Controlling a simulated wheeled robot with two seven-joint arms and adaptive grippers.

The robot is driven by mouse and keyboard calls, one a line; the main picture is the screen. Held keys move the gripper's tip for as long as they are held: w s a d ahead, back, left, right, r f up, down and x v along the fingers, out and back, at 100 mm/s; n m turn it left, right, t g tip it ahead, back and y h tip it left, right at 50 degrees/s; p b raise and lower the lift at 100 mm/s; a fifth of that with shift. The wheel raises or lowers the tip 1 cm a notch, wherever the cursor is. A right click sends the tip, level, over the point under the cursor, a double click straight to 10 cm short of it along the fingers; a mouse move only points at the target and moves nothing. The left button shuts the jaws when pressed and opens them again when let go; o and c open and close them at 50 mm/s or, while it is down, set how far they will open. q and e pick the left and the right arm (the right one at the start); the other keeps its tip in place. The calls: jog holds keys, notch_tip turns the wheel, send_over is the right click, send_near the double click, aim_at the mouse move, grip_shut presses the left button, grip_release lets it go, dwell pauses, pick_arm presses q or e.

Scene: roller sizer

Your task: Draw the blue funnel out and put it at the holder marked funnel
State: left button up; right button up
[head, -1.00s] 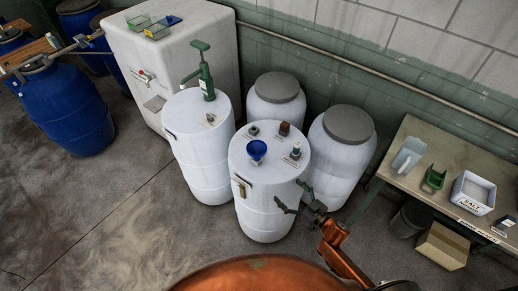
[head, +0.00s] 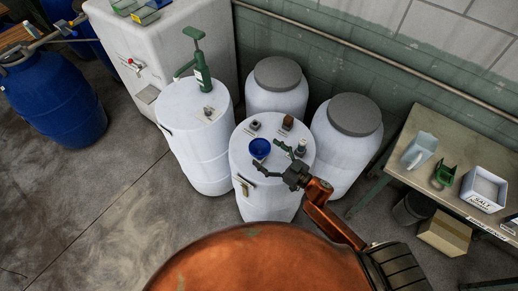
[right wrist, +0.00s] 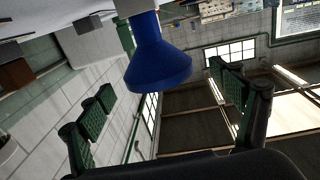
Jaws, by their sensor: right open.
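The blue funnel (head: 260,149) sits mouth up on the top of the front white drum (head: 242,158), its lower part hidden. My right gripper (head: 268,160) is open just right of and in front of the funnel, its fingers spread towards it. In the right wrist view the funnel (right wrist: 158,62) shows between the two finger pads, nearer the far end, with no clear contact. A small dark square fitting (head: 254,125) is behind the funnel. I cannot read which holder is marked funnel. My left gripper is not in view.
A brown-topped fitting (head: 288,122) and a small dark bottle-like item (head: 300,148) stand on the same drum top, close to my right gripper. A white drum with a green pump (head: 198,75) stands left. Two grey-lidded drums are behind. A table (head: 440,150) is at right.

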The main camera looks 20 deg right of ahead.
aim_at(260, 147)
jog(key=x, duration=0.3)
jog(key=shift+d, duration=0.2)
jog(key=shift+w+a, duration=0.35)
jog(key=shift+w, duration=0.1)
jog(key=c, duration=1.3)
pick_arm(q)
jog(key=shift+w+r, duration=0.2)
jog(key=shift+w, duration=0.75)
pick_arm(e)
jog(key=shift+c, duration=0.2)
jog(key=shift+r, duration=0.1)
